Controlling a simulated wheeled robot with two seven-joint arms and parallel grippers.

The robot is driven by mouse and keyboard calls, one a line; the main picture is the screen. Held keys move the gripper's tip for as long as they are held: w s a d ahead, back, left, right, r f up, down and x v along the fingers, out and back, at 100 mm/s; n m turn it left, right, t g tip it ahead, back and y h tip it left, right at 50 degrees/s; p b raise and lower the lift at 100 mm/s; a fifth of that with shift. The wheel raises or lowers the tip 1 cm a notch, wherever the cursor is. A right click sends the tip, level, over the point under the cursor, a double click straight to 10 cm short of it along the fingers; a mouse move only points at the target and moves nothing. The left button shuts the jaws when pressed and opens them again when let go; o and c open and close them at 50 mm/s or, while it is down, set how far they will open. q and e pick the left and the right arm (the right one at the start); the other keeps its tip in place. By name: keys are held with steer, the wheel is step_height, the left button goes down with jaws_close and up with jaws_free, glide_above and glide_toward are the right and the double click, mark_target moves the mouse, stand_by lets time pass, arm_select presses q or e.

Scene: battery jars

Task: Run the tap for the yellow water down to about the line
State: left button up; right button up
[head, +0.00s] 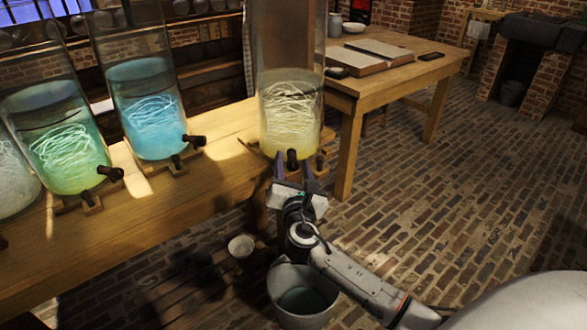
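The tall glass jar of yellow water (290,118) stands at the right end of the wooden bench, with pale tangled strands inside. Its surface shows a little above the strands; I cannot make out a marked line on the glass. Its dark tap (292,158) sticks out low at the front. My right gripper (293,174) is just below and in front of this tap, its two fingers apart with a gap between them. I cannot tell whether they touch the tap. No stream of water is visible. My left gripper is not in view.
A pale bucket (277,290) stands on the floor below, partly behind my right arm. A small white pot (240,246) is beside it. Blue (150,115) and green (68,150) jars with taps stand to the left. A wooden table (400,77) is behind right; brick floor there is clear.

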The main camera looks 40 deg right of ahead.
steer(key=shift+o, duration=0.3)
steer(key=shift+s, duration=0.1)
steer(key=p+v, duration=0.1)
steer(key=v, duration=0.2)
steer(key=shift+s+a+p, duration=0.25)
steer(key=shift+p, duration=0.05)
steer(key=shift+s+a, duration=0.3)
steer(key=shift+s, duration=0.25)
